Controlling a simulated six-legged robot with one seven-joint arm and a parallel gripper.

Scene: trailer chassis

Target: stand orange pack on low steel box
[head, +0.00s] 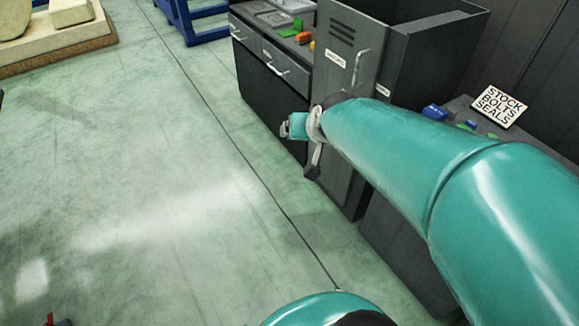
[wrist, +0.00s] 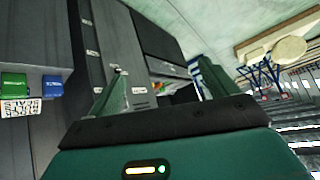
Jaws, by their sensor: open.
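A small orange block (head: 303,37), which looks like the orange pack, lies on the low drawer cabinet's top, beside a green piece (head: 298,24). Flat grey metal pieces (head: 274,18) lie on the same top; I cannot tell whether one is the low steel box. My gripper (wrist: 160,66) is open and empty, its two green fingers apart in the wrist view. In the head view my arm reaches left in front of the tall cabinet, with my gripper (head: 287,128) mostly hidden behind the wrist and well apart from the block.
A tall dark cabinet (head: 345,110) with a handle stands right of the drawer cabinet (head: 262,75). A surface at right carries blue and green items and a sign (head: 498,106) reading STOCK BOLTS SEALS. A blue frame (head: 190,20) stands at the back.

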